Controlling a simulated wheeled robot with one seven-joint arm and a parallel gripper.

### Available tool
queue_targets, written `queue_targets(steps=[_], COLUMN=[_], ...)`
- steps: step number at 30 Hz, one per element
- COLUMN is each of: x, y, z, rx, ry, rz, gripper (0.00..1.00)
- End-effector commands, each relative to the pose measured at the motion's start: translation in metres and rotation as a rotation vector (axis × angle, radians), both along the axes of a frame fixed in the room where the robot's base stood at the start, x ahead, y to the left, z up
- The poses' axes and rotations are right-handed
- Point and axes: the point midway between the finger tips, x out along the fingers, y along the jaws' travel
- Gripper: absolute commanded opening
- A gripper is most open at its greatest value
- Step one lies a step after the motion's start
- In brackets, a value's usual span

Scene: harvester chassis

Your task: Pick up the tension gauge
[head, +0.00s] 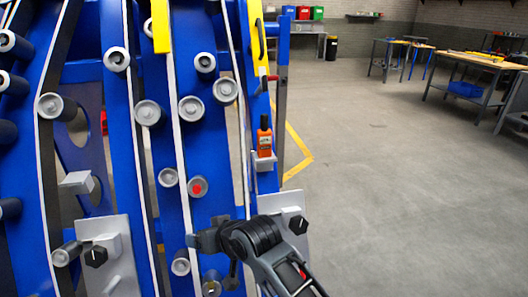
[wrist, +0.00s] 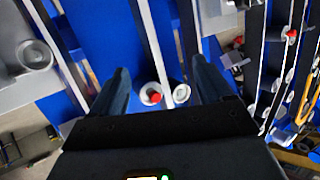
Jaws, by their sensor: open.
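An orange and black upright object (head: 264,138), which looks like the tension gauge, stands on a small grey bracket (head: 263,162) at the right side of the blue chassis. I cannot make it out clearly in the wrist view. My gripper (head: 212,258) is below and left of it in the head view, apart from it, in front of the lower belts. In the wrist view my gripper (wrist: 160,72) is open with nothing held. A red-centred roller (wrist: 152,95) and a pale roller (wrist: 181,94) show beyond the gap between its fingers.
The blue chassis (head: 112,135) carries several grey rollers and long belts close to my gripper. A grey plate with a black knob (head: 298,225) is near my arm. Open floor (head: 400,190) lies right, with workbenches (head: 470,62) farther back.

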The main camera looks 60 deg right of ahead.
Motion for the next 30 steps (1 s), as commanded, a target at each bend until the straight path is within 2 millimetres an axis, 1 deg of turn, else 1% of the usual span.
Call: queue_targets(steps=[1,4,7,8,9,11,12,15,18,19,21,23,26,30], x=[0.014,0.030,0.038,0.039,0.039,0.037,0.033,0.022,0.009,0.006,-0.001,-0.005,-0.007,-0.002], y=[-0.027,-0.070,-0.118,-0.132,-0.152,-0.181,-0.200,-0.241,-0.271,-0.278,-0.290,-0.297,-0.303,-0.310], z=[0.018,0.041,0.067,0.076,0.088,0.107,0.119,0.148,0.171,0.176,0.186,0.191,0.191,0.180], rx=[-0.006,-0.006,-0.011,-0.014,-0.016,-0.022,-0.025,-0.032,-0.037,-0.037,-0.039,-0.039,-0.038,-0.036], ry=[0.016,0.070,0.129,0.149,0.176,0.216,0.244,0.309,0.361,0.374,0.399,0.412,0.424,0.427], rz=[-0.021,-0.053,-0.092,-0.106,-0.127,-0.158,-0.179,-0.232,-0.276,-0.288,-0.308,-0.321,-0.330,-0.332], gripper=[0.79,0.79,0.79,0.79,0.79,0.79,0.79,0.79,0.79,0.79,0.79,0.79,0.79,0.79])
